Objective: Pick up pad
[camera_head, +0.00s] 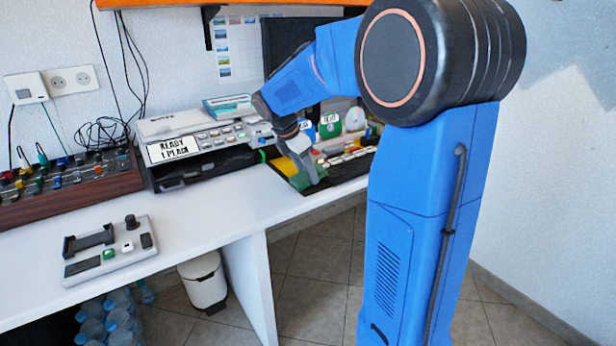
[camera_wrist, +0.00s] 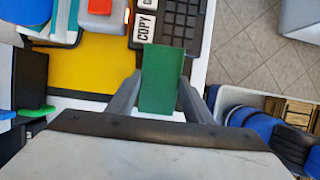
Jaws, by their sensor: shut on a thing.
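The pad is a green block (camera_wrist: 160,80) in the wrist view, held between the two fingers of my gripper (camera_wrist: 160,92). My gripper is shut on it, with a finger against each side. The pad's far end overlaps the edge of a black keypad (camera_wrist: 172,20) in this view; I cannot tell whether it touches it. In the head view my gripper (camera_head: 305,170) is low over the right end of the white desk, beside the keyboard. The pad is hard to make out there.
A yellow surface (camera_wrist: 85,62) lies left of the pad, and the desk edge is close on the right. A grey panel (camera_head: 110,250) sits on the front left of the white desk (camera_head: 215,212). A machine reading READY (camera_head: 172,149) stands behind.

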